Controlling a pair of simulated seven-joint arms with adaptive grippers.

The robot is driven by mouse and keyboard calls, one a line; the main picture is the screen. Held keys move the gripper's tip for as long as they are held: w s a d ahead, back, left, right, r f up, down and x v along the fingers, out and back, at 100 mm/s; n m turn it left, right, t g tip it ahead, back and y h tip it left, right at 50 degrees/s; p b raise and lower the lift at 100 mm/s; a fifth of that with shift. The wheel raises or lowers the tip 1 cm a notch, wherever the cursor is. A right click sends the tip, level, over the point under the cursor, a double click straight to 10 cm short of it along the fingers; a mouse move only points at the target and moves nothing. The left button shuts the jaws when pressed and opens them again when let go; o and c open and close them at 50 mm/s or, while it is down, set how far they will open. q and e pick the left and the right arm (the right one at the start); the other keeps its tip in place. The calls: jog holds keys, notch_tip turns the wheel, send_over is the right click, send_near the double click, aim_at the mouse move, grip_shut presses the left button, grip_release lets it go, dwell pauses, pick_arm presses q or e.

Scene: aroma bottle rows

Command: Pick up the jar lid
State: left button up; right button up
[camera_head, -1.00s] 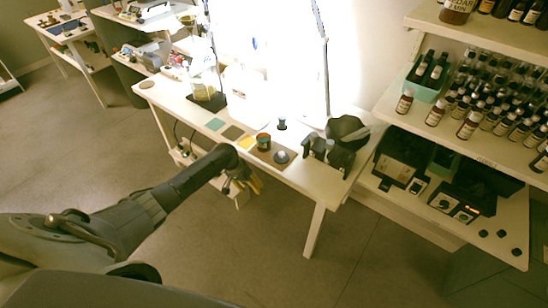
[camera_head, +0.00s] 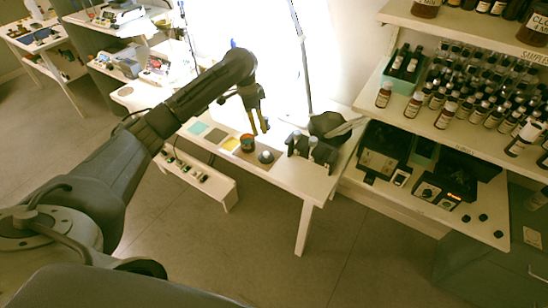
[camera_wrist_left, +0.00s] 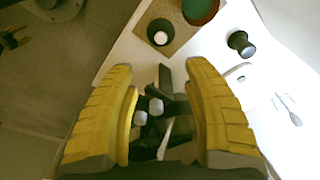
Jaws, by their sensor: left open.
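The jar lid (camera_head: 265,157), a dark round piece with a pale knob, lies on a brown mat (camera_head: 247,158) on the table. It also shows in the left wrist view (camera_wrist_left: 159,33), beyond my fingertips. An open jar (camera_head: 246,143), reddish with a greenish inside, stands beside it on the mat; the wrist view cuts it off at the top (camera_wrist_left: 202,8). My left gripper (camera_head: 259,129) is open and empty above the table, near the jar and lid. Its yellow fingers (camera_wrist_left: 161,67) are spread apart in the wrist view. My right gripper is not in view.
A black holder with pale-topped items (camera_head: 312,152) stands right of the lid and shows between my fingers in the wrist view (camera_wrist_left: 150,107). A dark knobbed piece (camera_wrist_left: 241,43) stands nearby. Coloured squares (camera_head: 198,128) lie to the left. Bottle shelves (camera_head: 450,120) stand at the right.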

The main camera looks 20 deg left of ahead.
aim_at(266, 153)
pick_arm(q)
jog(key=f, duration=0.5)
jog(key=w+d+f, duration=0.1)
jog(key=f, duration=0.5)
jog(key=d+f, duration=0.1)
jog(key=f, duration=0.4)
jog(key=shift+w+d+f, duration=0.1)
jog(key=shift+w+f, duration=0.25)
grip_shut()
